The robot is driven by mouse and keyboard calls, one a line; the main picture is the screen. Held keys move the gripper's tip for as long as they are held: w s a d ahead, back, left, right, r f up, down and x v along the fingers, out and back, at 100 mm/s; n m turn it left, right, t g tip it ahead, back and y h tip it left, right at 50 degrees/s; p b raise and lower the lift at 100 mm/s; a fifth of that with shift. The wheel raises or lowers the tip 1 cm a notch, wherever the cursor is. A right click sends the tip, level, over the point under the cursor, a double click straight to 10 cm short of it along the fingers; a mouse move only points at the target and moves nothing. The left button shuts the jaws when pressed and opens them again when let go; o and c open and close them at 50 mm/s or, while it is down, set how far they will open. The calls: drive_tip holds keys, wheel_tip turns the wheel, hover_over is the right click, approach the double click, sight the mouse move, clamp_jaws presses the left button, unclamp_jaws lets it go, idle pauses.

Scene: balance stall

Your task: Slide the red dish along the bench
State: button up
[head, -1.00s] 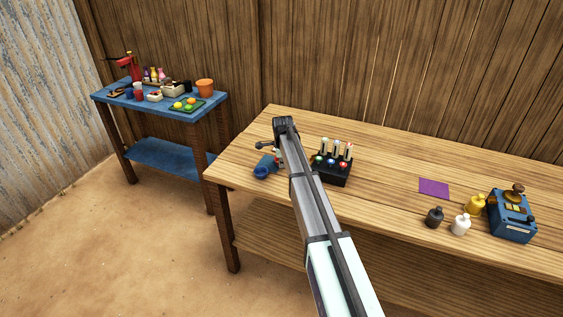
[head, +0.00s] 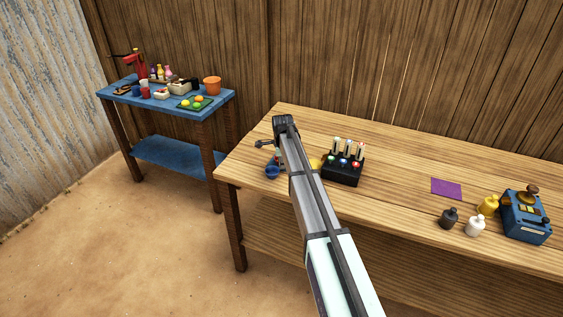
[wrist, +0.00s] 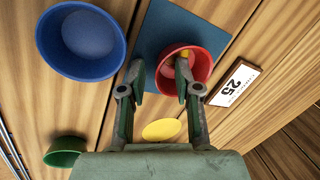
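The red dish (wrist: 205,64) shows in the wrist view at the upper middle, upright, partly over a blue mat (wrist: 158,28), with something small and yellow inside. My gripper (wrist: 160,82) is open there. One fingertip is outside the dish's left side and the other overlaps the dish's opening, so the left wall lies between them. I cannot tell whether either finger touches it. In the head view my arm hides the red dish and most of the gripper.
A larger blue dish (wrist: 85,65) is close on the left, also in the head view (head: 272,172). A black rack (head: 343,170) stands right of my arm.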

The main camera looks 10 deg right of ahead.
drive_tip(key=v, duration=1.2)
drive_tip(key=shift+a, duration=0.1)
